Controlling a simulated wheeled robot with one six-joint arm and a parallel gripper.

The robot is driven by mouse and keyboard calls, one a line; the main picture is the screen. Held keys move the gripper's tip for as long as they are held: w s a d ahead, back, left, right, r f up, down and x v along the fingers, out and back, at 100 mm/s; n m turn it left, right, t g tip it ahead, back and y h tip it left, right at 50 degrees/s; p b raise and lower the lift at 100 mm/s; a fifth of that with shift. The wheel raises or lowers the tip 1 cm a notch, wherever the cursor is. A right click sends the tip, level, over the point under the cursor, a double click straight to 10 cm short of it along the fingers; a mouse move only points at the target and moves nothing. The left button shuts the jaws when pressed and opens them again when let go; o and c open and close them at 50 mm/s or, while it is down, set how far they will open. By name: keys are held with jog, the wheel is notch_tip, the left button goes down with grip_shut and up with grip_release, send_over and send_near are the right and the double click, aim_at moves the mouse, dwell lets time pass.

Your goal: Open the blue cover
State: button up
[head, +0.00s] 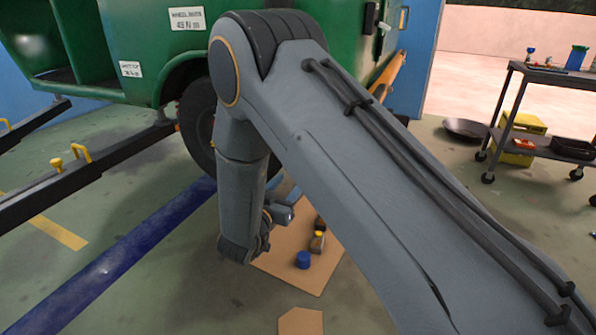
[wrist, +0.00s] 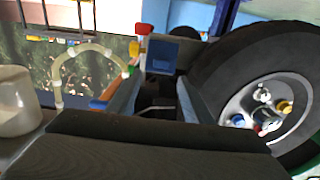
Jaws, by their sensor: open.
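A small blue square part (wrist: 162,56), which may be the blue cover, shows in the wrist view straight ahead, between and beyond my fingertips. I cannot tell whether it is a cover or a box. My gripper (wrist: 156,88) is open, with its two grey-blue fingers apart and no object clearly held between them. A red-topped white part (wrist: 142,40) stands just left of the blue part. In the head view my arm hides most of the gripper and the area in front of it.
A green vehicle (head: 130,45) stands on dark lift arms (head: 95,180). Its wheel (wrist: 265,95) is close on the right in the wrist view. A pale hose loop (wrist: 82,50) is at left. A blue cylinder (head: 303,260) sits on cardboard (head: 310,277). A cart (head: 550,75) stands at far right.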

jog(key=b+x, duration=0.1)
jog(key=x, duration=0.5)
jog(key=shift+w, duration=0.2)
jog(key=shift+a, duration=0.1)
